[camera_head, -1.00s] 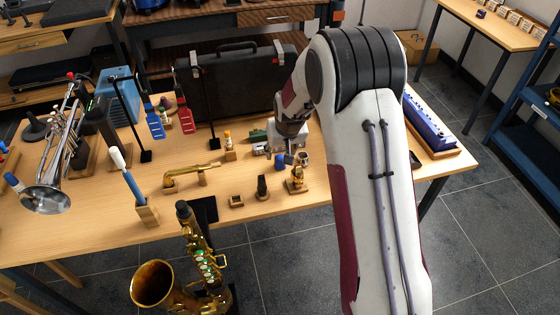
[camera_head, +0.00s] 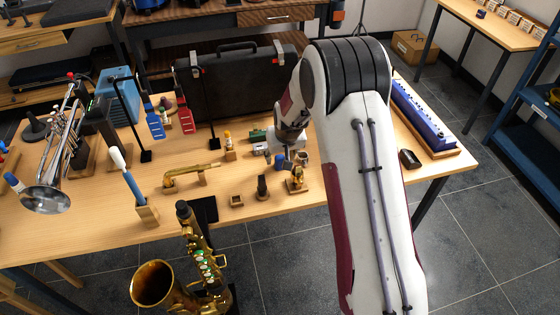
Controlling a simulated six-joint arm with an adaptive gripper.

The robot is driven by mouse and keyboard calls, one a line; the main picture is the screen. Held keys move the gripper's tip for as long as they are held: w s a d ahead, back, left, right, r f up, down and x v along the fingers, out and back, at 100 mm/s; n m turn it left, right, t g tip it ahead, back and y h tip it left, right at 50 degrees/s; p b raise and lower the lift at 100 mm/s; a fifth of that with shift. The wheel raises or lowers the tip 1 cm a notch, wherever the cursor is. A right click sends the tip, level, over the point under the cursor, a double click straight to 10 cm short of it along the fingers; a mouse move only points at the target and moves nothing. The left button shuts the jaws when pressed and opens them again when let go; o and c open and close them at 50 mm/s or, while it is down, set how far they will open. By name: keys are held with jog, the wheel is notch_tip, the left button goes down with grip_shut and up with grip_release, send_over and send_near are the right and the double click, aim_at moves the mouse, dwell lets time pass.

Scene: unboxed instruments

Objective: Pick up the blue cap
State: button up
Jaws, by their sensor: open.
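The blue cap (camera_head: 279,161) is a small dark blue piece on the wooden table, right of the middle. My gripper (camera_head: 287,153) hangs just above and behind it, close to its right side. Its fingers are open, small and partly hidden among nearby items. I cannot tell whether a finger touches the cap.
A wooden stand with a brass piece (camera_head: 296,181) and a black mouthpiece (camera_head: 262,187) stand in front. A green item (camera_head: 257,136) lies behind left. The black case (camera_head: 235,85) rises at the back. A saxophone (camera_head: 200,265) stands at the front.

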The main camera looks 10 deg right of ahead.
aim_at(280, 158)
jog(key=shift+x, duration=1.6)
jog(key=c, duration=0.9)
